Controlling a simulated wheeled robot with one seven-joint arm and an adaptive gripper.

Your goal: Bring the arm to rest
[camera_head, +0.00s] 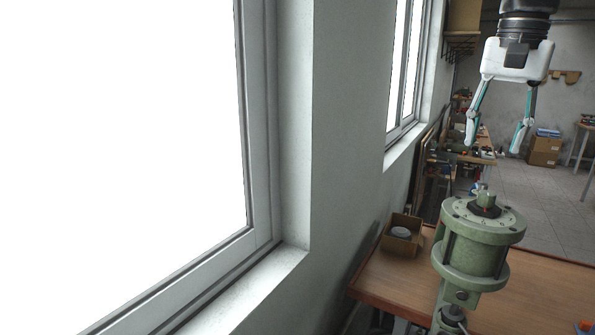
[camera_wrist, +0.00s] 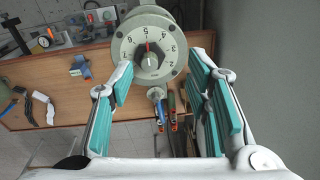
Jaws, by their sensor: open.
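My gripper (camera_head: 494,140) hangs pointing down at the upper right of the head view. Its two fingers are spread apart with nothing between them. Below it stands a green cylindrical pneumatic device (camera_head: 475,255) with a numbered dial and a small knob (camera_head: 486,198) on top. The fingertips are above the knob and apart from it. In the wrist view the open gripper (camera_wrist: 165,85) frames the view from both sides, and the dial (camera_wrist: 149,50) with its red mark shows beyond the fingers.
The device is at a wooden workbench (camera_head: 390,280). A small open box (camera_head: 402,235) with a round grey item sits on the bench's far left corner. A wall with windows runs along the left. In the wrist view, a blue item (camera_wrist: 80,67) and several tools lie on the bench.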

